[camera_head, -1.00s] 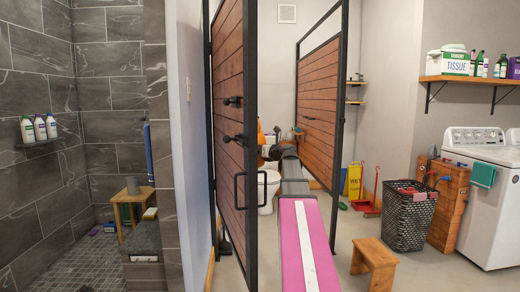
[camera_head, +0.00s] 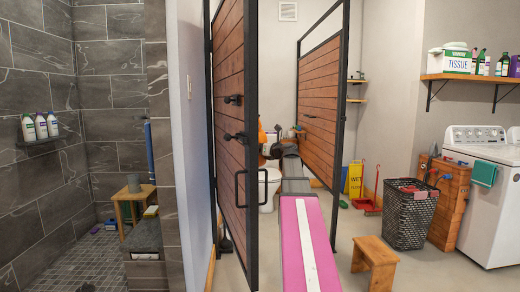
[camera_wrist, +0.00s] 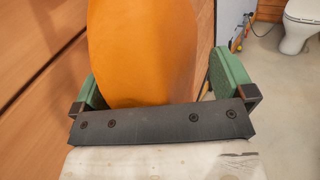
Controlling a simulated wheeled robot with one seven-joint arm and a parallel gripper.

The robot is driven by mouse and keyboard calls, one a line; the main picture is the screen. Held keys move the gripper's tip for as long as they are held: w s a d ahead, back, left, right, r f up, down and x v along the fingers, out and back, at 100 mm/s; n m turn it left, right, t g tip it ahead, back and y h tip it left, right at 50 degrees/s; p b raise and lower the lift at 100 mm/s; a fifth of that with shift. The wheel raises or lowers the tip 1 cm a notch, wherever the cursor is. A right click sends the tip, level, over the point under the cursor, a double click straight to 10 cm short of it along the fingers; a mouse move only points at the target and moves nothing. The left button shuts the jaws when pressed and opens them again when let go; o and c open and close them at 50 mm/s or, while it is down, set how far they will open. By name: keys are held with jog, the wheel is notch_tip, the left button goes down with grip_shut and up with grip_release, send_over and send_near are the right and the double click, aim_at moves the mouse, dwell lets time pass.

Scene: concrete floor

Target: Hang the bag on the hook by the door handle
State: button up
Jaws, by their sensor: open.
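A smooth orange thing, which I take to be the bag (camera_wrist: 145,50), fills the upper middle of the wrist view between my gripper's (camera_wrist: 160,85) two green fingers. The fingers are wide apart; contact with it cannot be told. In the head view a sliver of orange (camera_head: 262,132) shows past the door edge, beside the end of my arm. The wooden stall door (camera_head: 229,60) stands open in a black frame. It carries a black bar handle (camera_head: 239,188) and two dark fittings above it, an upper (camera_head: 233,100) and a lower (camera_head: 235,138); which is the hook is unclear.
A second wooden panel (camera_head: 318,105) stands right of my arm, with a toilet (camera_head: 270,188) behind. A small wooden stool (camera_head: 374,262), a black laundry basket (camera_head: 406,214) and a washer (camera_head: 490,190) stand right. A wet-floor sign (camera_head: 355,180) is at the back.

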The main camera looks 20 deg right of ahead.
jog(key=v, duration=1)
jog(key=shift+s, duration=0.35)
jog(key=shift+d, duration=0.15)
